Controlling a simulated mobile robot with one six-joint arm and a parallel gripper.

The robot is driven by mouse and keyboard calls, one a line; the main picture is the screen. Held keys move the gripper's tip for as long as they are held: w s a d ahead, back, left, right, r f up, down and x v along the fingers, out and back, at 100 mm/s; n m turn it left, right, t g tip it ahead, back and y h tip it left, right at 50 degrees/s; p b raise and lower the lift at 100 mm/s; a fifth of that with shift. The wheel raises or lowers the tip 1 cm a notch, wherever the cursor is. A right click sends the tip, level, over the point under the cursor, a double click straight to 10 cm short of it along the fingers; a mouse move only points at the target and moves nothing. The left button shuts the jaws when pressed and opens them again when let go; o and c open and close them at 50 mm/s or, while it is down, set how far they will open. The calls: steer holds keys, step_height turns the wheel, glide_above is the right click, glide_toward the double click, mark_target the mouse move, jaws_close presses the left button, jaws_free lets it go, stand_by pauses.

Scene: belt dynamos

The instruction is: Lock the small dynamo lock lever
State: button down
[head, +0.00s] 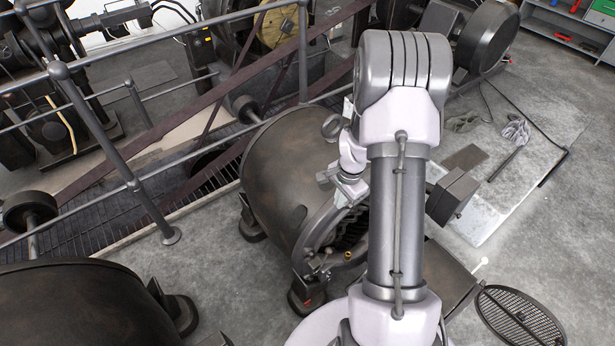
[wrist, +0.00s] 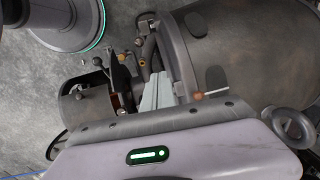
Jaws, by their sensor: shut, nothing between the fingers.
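The dynamo (head: 290,165) is a dark, worn metal drum in the middle of the head view; its curved body also shows at the upper right of the wrist view (wrist: 237,45). I cannot tell for sure which part is the lock lever. A thin rod with a copper-coloured knob (wrist: 198,96) lies against the drum's rim, and a pale-knobbed lever (head: 482,263) stands at the dark housing to the right. My gripper (head: 347,194) is at the dynamo's open end. Its pale fingers (wrist: 157,92) are shut and empty beside the rim; contact is unclear.
My arm hides much of the dynamo's right side. Small brass fittings (head: 347,255) sit at its open end. Metal railings (head: 105,140) run on the left, with another drum (head: 75,305) at the lower left. A round grate (head: 520,318) lies at the lower right.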

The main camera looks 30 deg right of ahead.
steer(key=s+d+f+m, duration=0.2)
steer(key=s+d+f, duration=0.1)
steer(key=f, duration=0.6)
steer(key=shift+s+g+p, duration=0.35)
steer(key=shift+s+g, duration=0.05)
steer(key=shift+s, duration=0.25)
steer(key=a+f+b, duration=0.4)
steer(key=f+b, duration=0.1)
steer(key=f, duration=0.5)
steer(key=shift+w+a+f+b, duration=0.25)
steer(key=shift+w+a+b, duration=0.05)
steer(key=shift+w, duration=0.15)
